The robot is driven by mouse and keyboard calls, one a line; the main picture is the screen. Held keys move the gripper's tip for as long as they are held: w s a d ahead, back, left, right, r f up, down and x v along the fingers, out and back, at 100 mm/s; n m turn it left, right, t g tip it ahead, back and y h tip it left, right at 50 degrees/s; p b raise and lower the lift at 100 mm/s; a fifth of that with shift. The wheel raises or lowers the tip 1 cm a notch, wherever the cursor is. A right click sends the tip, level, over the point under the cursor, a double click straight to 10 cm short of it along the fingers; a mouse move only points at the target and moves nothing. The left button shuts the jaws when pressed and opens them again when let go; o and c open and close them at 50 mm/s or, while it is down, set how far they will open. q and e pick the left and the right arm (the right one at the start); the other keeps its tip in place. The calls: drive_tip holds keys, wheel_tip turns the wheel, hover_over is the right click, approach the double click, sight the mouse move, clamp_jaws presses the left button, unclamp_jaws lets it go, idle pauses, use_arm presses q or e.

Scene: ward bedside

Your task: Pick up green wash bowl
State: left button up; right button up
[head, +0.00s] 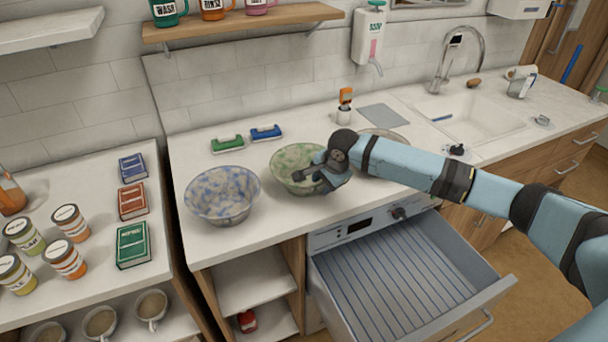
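The green wash bowl (290,160) is a speckled green and white bowl standing upright on the white counter, in the middle of the head view. My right gripper (304,175) comes in from the right and is at the bowl's right front rim, covering part of it. I cannot tell whether its fingers are around the rim or only beside it, or whether they are open or shut. My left gripper is not in view.
A blue speckled bowl (222,195) stands close on the left. Another bowl (384,134) is partly hidden behind my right arm. Green (228,144) and blue (266,133) brushes lie behind. An open drawer (420,270) juts out below the counter.

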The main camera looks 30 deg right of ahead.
drive_tip(key=shift+w+f, duration=0.2)
drive_tip(key=shift+f, duration=0.35)
drive_tip(key=shift+s, duration=0.1)
clamp_jaws()
